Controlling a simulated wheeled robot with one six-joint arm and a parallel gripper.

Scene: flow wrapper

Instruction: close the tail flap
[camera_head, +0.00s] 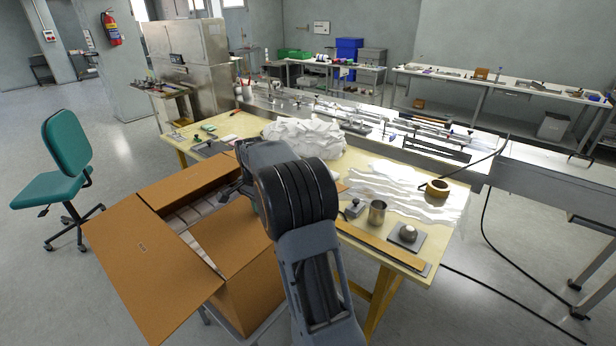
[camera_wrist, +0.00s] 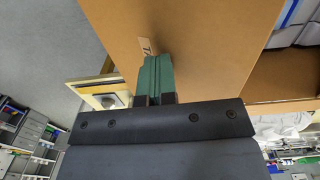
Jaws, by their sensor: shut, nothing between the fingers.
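An open cardboard box (camera_head: 250,285) stands left of the table, with pale packs in rows inside. One broad flap (camera_head: 150,265) is folded outward on the left and bears a small mark too small to read. Another flap (camera_head: 235,235) lies over part of the opening on the right. In the wrist view a cardboard flap (camera_wrist: 215,40) carries a label starting "TA", partly covered by my fingers. My gripper (camera_wrist: 155,75) has green fingers, shut and empty, in front of that flap; contact cannot be told. In the head view my arm hides the fingertips and part of the box.
The table (camera_head: 390,255) beside the box holds a crumpled white heap (camera_head: 305,138), a tape roll (camera_head: 437,188), a metal cup (camera_head: 377,212) and a plate with a ball (camera_head: 408,234). A green chair (camera_head: 62,155) stands left. The floor between chair and box is clear.

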